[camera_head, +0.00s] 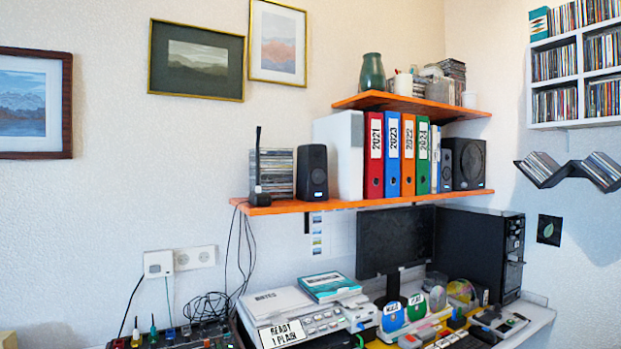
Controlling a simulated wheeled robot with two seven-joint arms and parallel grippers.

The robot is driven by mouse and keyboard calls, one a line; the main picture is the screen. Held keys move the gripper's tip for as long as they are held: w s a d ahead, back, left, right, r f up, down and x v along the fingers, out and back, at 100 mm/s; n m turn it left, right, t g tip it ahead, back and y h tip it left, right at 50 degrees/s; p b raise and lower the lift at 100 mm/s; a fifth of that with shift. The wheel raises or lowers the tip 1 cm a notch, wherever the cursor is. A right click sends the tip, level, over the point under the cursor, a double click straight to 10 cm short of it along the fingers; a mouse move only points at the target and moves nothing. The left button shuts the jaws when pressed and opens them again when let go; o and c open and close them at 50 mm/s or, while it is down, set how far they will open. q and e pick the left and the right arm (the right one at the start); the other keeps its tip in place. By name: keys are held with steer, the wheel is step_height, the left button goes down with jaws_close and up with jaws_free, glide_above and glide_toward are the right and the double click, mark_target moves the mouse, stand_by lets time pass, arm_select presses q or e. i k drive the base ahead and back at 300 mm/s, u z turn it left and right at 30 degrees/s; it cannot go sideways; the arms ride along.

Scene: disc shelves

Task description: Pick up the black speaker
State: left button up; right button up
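A black speaker (312,173) stands upright on the lower orange shelf (400,200), between a stack of discs (276,172) and a large white box (340,155). A second, wider black speaker-like box (467,164) with a round driver stands at the right end of the same shelf, beside the binders. Neither of my grippers shows in the head view.
Coloured binders (392,155) fill the shelf middle. A thin black upright object (258,170) stands left of the speaker. An upper shelf (405,104) holds a vase. Below are a monitor (394,240), a black computer tower (480,250), a printer-like device (310,325) and hanging cables.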

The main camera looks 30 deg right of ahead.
mark_target(312, 177)
steer(key=k, duration=0.5)
steer(key=z, duration=1.8)
steer(key=i, duration=1.4)
steer(key=u, duration=2.3)
